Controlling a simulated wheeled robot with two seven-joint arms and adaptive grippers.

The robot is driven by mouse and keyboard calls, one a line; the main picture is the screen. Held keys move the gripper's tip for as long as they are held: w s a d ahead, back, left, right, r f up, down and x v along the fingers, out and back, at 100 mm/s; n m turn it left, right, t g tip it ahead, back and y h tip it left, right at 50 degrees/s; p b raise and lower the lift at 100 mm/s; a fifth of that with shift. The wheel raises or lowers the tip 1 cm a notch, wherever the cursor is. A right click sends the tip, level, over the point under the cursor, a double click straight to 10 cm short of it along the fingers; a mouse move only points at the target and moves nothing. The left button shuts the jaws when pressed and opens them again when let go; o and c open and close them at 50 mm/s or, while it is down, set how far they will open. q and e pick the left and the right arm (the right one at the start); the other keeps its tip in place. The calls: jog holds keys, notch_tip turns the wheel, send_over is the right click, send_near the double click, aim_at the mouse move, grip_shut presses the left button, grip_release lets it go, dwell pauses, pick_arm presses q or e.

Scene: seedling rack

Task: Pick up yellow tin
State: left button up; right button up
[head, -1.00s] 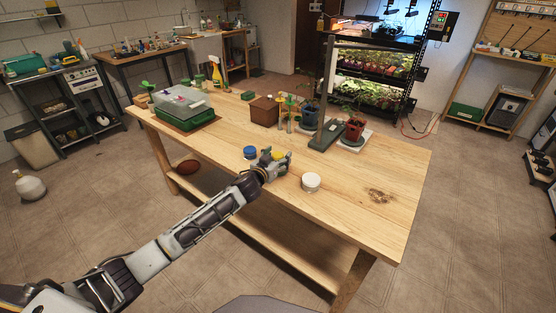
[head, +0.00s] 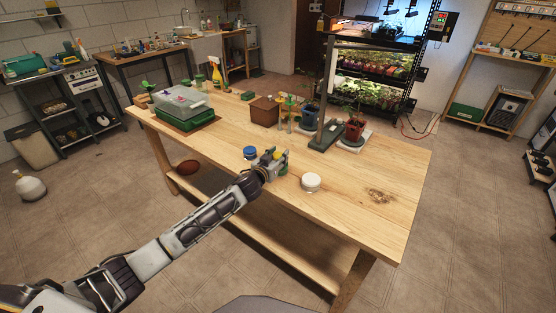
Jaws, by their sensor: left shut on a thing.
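The yellow tin (head: 278,154) shows as a small yellow patch at my left gripper, over the front part of the wooden table (head: 350,195). My left gripper (head: 277,159) comes in from the lower left and is shut on the yellow tin, whose lower part the fingers hide. I cannot tell whether the tin touches the tabletop. My right gripper is not in view.
A blue tin (head: 250,152) stands just left of my left gripper, and a white tin (head: 311,182) stands to its right. Behind are a brown box (head: 264,110), potted seedlings and a green propagator tray (head: 187,119). The table's right end is mostly clear.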

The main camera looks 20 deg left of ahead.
aim_at(278, 155)
pick_arm(q)
jog(key=shift+r, duration=0.1)
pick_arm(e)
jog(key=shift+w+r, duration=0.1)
pick_arm(q)
jog(key=shift+r, duration=0.6)
notch_tip(278, 155, up, 7)
jog(key=shift+f+p, duration=0.1)
jog(key=shift+p, duration=0.65)
jog(key=shift+r, duration=0.85)
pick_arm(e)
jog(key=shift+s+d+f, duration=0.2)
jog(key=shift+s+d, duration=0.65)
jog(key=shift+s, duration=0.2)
